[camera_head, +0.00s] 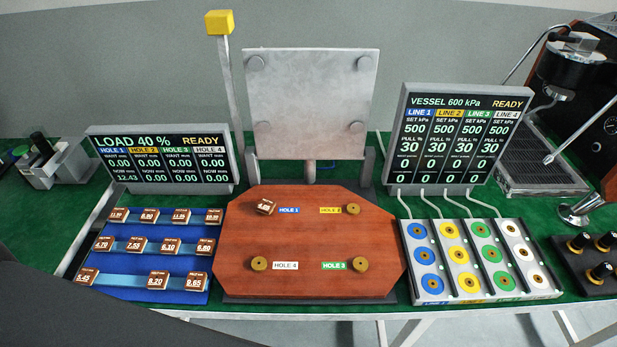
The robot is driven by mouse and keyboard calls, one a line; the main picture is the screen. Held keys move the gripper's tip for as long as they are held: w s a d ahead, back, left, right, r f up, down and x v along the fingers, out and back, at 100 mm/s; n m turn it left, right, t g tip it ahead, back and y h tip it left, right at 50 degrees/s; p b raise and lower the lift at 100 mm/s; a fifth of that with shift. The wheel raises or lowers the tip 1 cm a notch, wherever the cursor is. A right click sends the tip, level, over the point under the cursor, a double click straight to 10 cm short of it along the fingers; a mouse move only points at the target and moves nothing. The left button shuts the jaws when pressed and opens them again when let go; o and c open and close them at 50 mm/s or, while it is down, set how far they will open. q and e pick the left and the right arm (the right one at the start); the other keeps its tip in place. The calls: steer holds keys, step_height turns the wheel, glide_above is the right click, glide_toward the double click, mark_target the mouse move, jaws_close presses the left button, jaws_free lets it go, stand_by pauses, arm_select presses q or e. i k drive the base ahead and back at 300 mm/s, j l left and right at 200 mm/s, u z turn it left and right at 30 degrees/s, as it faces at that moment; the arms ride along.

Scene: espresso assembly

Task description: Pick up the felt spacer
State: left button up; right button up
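Several small brown blocks with printed mm labels sit in rows in the blue tray (193,297) at the left. The front row holds a block (87,277) at its left end, a bare stretch, then blocks (157,280) and (196,281) at the right. Another labelled brown block (265,207) sits tilted on the wooden board (320,237) beside the HOLE 1 label. I cannot tell from the small print which piece is the felt spacer. Neither gripper is in view.
Round brass pieces sit at HOLE 2 (353,209), HOLE 3 (360,264) and HOLE 4 (259,264). A white rack (433,297) of coloured rings stands right of the board. Two screens (160,160) (455,140) and a grey upright panel (312,105) stand behind.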

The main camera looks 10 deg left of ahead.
mark_target(86, 276)
steer(key=u, duration=1.7)
